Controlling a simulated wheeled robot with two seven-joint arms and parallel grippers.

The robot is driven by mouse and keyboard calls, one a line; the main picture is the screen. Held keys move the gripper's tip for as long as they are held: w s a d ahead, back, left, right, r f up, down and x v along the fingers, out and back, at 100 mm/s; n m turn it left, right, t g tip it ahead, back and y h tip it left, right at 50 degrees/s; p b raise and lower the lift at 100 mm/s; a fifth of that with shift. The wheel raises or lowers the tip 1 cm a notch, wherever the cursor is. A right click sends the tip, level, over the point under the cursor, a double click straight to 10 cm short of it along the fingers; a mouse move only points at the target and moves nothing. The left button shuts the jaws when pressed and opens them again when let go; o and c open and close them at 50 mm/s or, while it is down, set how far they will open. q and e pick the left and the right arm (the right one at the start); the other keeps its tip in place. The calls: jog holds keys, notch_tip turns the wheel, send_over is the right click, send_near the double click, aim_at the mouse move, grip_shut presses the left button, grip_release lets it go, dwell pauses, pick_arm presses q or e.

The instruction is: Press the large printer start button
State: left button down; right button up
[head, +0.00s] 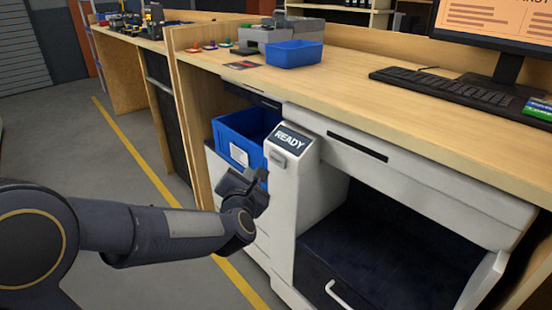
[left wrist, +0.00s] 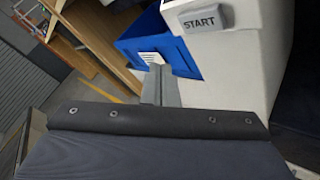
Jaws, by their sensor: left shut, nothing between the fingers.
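The large white printer (head: 281,210) stands under the wooden bench, with a dark READY display (head: 293,137) on its top corner. The grey start button (head: 278,157) sits just below the display. In the left wrist view, the button (left wrist: 201,19) reads START, near the top edge. My left gripper (head: 256,177) is shut and empty, beside the front of the printer and a little below and left of the button. It looks apart from the button. The closed fingers (left wrist: 160,84) also show in the left wrist view. My right gripper is not in view.
A blue bin (head: 233,152) sits in the printer's left side, close behind my gripper. The bench top (head: 350,88) holds a blue tray (head: 294,54), a keyboard (head: 440,85) and a monitor (head: 500,22). Open floor (head: 80,150) with a yellow line lies at left.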

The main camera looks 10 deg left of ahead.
aim_at(270, 158)
pick_arm(q)
jog(key=shift+w+d, duration=0.9)
jog(key=shift+w, duration=0.2)
jog(key=shift+w+d, duration=0.85)
jog(key=shift+w, duration=0.25)
jog(key=shift+p, duration=0.3)
jog(key=shift+w+d, duration=0.1)
jog(key=shift+w, duration=0.05)
jog(key=shift+w+d, duration=0.1)
jog(key=shift+w, duration=0.1)
